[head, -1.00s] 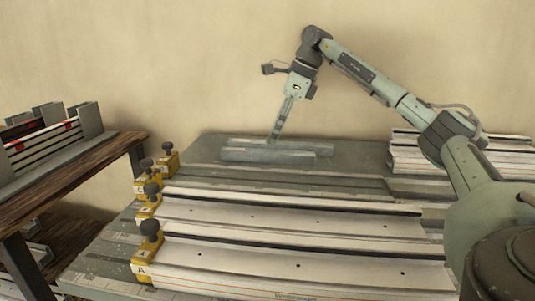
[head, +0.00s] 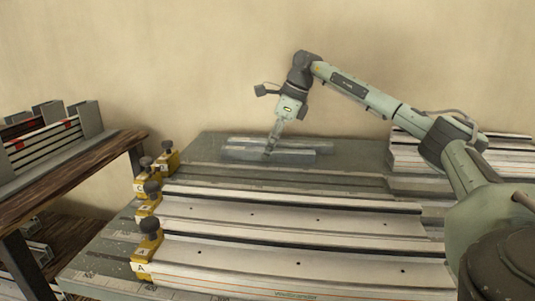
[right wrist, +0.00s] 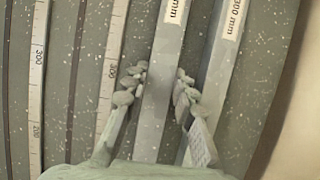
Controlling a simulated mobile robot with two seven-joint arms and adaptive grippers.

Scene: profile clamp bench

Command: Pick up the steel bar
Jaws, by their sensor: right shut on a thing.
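Two grey steel bars lie side by side at the back of the bench in the head view. The nearer steel bar (head: 297,156) has my right gripper (head: 269,153) over it, fingers pointing down. In the right wrist view the same bar (right wrist: 158,105) runs between the fingers of my right gripper (right wrist: 157,88), which is shut on it. It bears a white label ending in "mm". The other bar (head: 300,143) lies behind it, and in the right wrist view (right wrist: 218,72) it is just right of the right finger. My left gripper is not in view.
Pale profiles (head: 290,215) and yellow clamps (head: 147,255) with black knobs fill the front of the bench (head: 205,148). More profiles (head: 510,155) are stacked at the right. A wooden shelf (head: 75,175) stands at the left. Ruler strips (right wrist: 110,75) show in the wrist view.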

